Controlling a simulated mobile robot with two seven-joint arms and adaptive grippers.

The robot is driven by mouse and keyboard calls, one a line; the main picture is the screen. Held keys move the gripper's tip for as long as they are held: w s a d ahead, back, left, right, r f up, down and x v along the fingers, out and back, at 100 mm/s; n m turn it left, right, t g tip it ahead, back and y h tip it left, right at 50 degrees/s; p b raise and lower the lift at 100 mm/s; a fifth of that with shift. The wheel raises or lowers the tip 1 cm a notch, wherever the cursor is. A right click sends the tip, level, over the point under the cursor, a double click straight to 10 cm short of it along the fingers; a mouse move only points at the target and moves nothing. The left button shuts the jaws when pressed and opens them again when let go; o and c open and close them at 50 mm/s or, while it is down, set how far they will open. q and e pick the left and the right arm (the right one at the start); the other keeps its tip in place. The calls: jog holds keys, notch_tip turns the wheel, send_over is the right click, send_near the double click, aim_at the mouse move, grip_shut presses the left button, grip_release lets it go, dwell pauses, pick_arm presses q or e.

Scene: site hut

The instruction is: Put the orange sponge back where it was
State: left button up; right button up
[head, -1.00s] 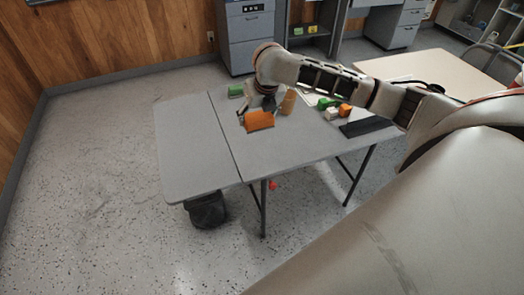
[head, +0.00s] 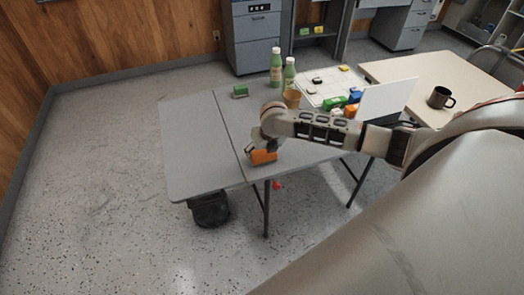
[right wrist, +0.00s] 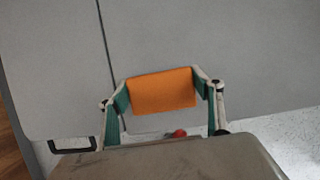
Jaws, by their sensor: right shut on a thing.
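The orange sponge (head: 264,157) is between the fingers of my right gripper (head: 262,151), over the front part of the grey folding table (head: 205,150). In the right wrist view the sponge (right wrist: 162,91) is gripped at its two ends by the green-padded fingers of the right gripper (right wrist: 161,93). It lies close to the table's front edge and right of the seam between the table's halves. I cannot tell whether it touches the tabletop. My left gripper is not in view.
A green block (head: 240,91), two green bottles (head: 276,68) and an orange-brown cup (head: 292,98) stand towards the back. A white board (head: 318,88) and coloured blocks (head: 352,97) are at right. A mug (head: 440,98) stands on the beige table. The left half is clear.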

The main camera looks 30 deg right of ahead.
jog(key=shift+f, duration=0.3)
jog(key=o, duration=1.2)
jog(key=shift+c, duration=0.2)
jog(key=shift+r, duration=0.1)
jog(key=d+v, duration=0.1)
jog(key=v, duration=1.1)
jog(key=s+a+f+m+t+y, duration=0.1)
jog(key=s+a+f+m+y, duration=0.2)
jog(key=a+f+m, duration=0.5)
jog(key=s+a+f+m+t+y, duration=0.1)
jog(key=s+a+f+m+y, duration=0.25)
jog(key=a, duration=0.75)
jog(key=s+d+f+m+t+h, duration=0.1)
jog(key=s+d+f+m, duration=0.1)
jog(key=s+m, duration=0.5)
jog(key=s+d+f+m+t+h, duration=0.1)
jog(key=s+f+m+t+h, duration=0.1)
jog(key=s+f+m, duration=0.3)
jog(key=s+m, duration=0.3)
jog(key=m, duration=0.3)
jog(key=shift+d+f+t, duration=0.3)
jog(key=shift+d, duration=0.1)
